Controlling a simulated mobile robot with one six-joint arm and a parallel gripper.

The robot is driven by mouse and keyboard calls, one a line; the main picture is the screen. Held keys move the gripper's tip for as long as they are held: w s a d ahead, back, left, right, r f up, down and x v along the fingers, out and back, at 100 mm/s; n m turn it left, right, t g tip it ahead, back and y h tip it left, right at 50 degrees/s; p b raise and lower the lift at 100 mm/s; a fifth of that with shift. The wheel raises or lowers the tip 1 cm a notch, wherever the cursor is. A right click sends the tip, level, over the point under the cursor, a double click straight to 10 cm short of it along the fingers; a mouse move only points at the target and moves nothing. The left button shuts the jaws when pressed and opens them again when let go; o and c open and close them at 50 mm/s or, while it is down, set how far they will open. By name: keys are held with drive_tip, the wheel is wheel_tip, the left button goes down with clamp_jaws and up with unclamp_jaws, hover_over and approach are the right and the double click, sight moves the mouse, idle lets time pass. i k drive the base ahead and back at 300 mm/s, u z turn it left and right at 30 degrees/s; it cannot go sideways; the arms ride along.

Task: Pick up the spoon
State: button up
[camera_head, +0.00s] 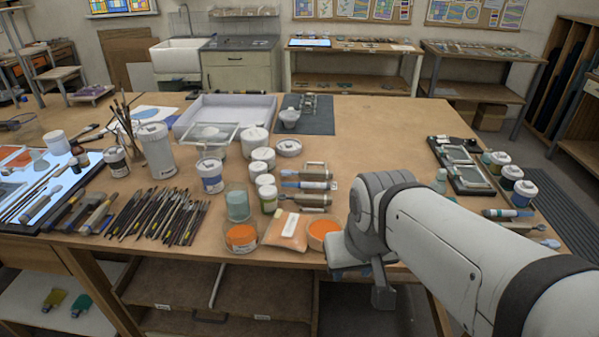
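My arm comes in from the lower right, and its end hangs over the front edge of the table. What shows of my gripper (382,290) is a small grey part below the wrist, largely hidden by the arm; I cannot tell whether it is open or shut. A thin, spoon-like utensil (535,228) with a rounded end lies near the table's right edge, to the right of my arm. It is too small for me to be sure that it is the spoon. My gripper is well apart from it.
The wooden table (385,120) is clear at its back right. Brushes (160,215) lie at the front left. An orange-filled bowl (322,232) and an orange packet (287,230) stand just left of my wrist. Several paint jars (511,176) and a dark tray (462,165) stand at the right.

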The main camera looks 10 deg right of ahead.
sight(303, 198)
drive_tip(key=z, duration=1.75)
drive_tip(key=k, duration=0.8)
drive_tip(key=u, duration=1.3)
drive_tip(key=i, duration=1)
